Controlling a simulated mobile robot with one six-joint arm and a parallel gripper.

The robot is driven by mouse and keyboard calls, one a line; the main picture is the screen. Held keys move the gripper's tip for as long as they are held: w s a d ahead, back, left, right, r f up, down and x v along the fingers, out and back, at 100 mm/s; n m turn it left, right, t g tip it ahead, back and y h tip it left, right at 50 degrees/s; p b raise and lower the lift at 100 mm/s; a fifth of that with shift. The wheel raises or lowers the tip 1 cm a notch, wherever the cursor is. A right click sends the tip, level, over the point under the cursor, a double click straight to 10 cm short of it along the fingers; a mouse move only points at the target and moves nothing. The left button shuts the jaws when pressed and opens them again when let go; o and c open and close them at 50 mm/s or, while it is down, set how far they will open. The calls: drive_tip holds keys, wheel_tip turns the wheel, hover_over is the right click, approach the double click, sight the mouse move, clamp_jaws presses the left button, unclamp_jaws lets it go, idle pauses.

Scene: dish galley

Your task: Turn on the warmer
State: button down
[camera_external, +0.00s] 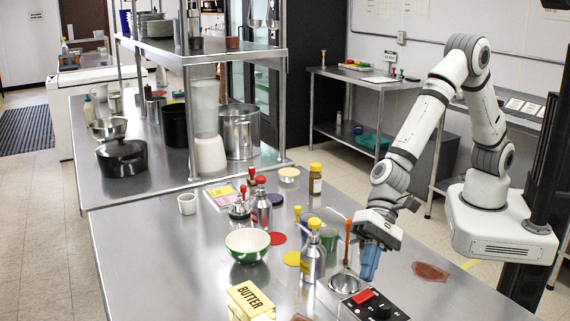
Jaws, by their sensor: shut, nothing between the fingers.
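The warmer stands near the front edge of the steel table. It has a round metal plate (344,284) and a black control panel (385,309) with a red switch (363,296) and a dark knob (381,312). I cannot tell the switch's position. My gripper (369,270) has blue fingers, points down and is shut and empty. It appears just above and behind the panel, close to the red switch; I cannot tell whether it touches.
A butter box (250,301), a green bowl (247,245) and a yellow-topped steel bottle (313,258) stand to the left. A reddish-brown flat piece (431,271) lies to the right, with bare tabletop around it. Shelving (200,55) rises at the back left.

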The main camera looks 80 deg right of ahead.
drive_tip(key=shift+s+d+r+p, duration=0.15)
drive_tip(key=shift+r+p, duration=0.4)
drive_tip(key=shift+r, duration=0.85)
drive_tip(key=w+d+r+n+h, duration=0.1)
drive_tip(key=d+r+n, duration=0.35)
drive_tip(key=d, duration=0.75)
drive_tip(key=w+d+r+n+h, duration=0.1)
drive_tip(key=d+r+n, duration=0.1)
drive_tip(key=d+r, duration=0.8)
drive_tip(key=s+d+f+n+h, duration=0.1)
drive_tip(key=s+d, duration=0.3)
drive_tip(key=d, duration=0.7)
drive_tip(key=s+d+t+h, duration=0.1)
drive_tip(key=s+d+h, duration=0.3)
drive_tip(key=d, duration=0.7)
drive_tip(key=s+d+f+n+h, duration=0.1)
drive_tip(key=s+d+h, duration=0.2)
drive_tip(key=d, duration=0.8)
drive_tip(key=shift+s+d+f+n+t, duration=0.35)
drive_tip(key=shift+s+t, duration=0.05)
drive_tip(key=shift+s, duration=0.3)
